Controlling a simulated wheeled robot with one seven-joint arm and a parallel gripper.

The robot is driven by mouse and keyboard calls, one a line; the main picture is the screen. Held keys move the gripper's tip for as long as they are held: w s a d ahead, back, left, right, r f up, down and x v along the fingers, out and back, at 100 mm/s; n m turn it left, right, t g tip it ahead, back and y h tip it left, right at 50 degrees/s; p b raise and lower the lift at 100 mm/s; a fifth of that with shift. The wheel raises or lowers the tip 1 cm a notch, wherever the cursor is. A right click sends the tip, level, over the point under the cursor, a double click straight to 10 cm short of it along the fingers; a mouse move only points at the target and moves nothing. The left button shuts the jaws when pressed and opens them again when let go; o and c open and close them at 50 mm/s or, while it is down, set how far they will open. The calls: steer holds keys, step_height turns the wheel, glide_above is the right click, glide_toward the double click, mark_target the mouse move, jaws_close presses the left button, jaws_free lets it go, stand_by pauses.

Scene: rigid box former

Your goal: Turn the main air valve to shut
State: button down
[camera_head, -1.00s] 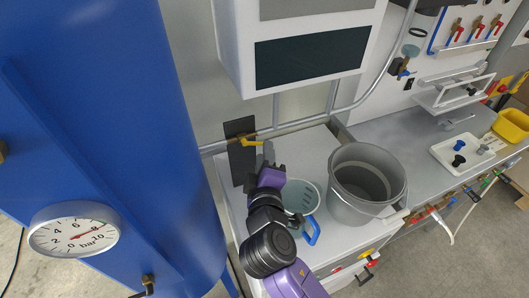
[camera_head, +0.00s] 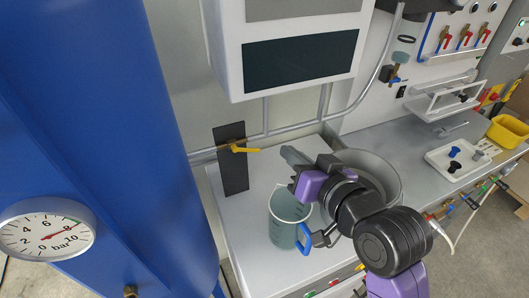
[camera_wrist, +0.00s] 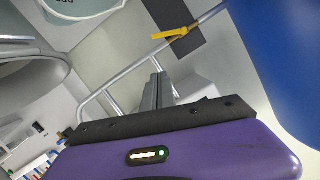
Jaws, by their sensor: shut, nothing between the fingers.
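The main air valve has a yellow lever handle (camera_head: 243,149) on a grey pipe, in front of a dark upright plate (camera_head: 231,177). The lever lies along the pipe, pointing right in the head view. In the wrist view the yellow lever (camera_wrist: 170,34) also lies close to the pipe's line, in front of the dark plate. My gripper (camera_head: 292,156) is shut and empty. It is to the right of the lever, apart from it, above the counter. In the wrist view the closed fingers (camera_wrist: 158,88) show at the middle.
A clear measuring jug (camera_head: 286,213) with a blue handle stands on the counter below my gripper. A grey bucket (camera_head: 389,165) is partly hidden behind my arm. A blue tank with a pressure gauge (camera_head: 45,232) fills the left. A grey-white cabinet (camera_head: 232,50) hangs above the pipe.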

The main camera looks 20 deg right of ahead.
steer(key=p, duration=0.1)
glide_above(257, 150)
steer(key=s+d, duration=0.2)
steer(key=s, duration=0.1)
steer(key=f, duration=0.1)
steer(key=shift+y, duration=0.3)
steer(key=shift+w+a+f+p, duration=0.15)
steer(key=shift+a+f, duration=0.1)
steer(key=shift+f, duration=0.45)
steer(key=shift+w+a+f+p, duration=0.1)
steer(key=shift+a+f, duration=0.15)
steer(key=shift+f, duration=0.5)
steer(key=shift+w+a+f+p, duration=0.15)
steer(key=shift+a+f, duration=0.1)
steer(key=shift+f, duration=0.45)
steer(key=shift+f+m, duration=0.35)
steer(key=shift+m, duration=0.15)
steer(key=shift+s+a+f+m+y+b, duration=0.1)
steer(key=shift+f+m+y+b, duration=0.25)
steer(key=shift+f+m, duration=0.35)
steer(key=shift+a+f, duration=0.2)
steer(key=shift+f, duration=0.35)
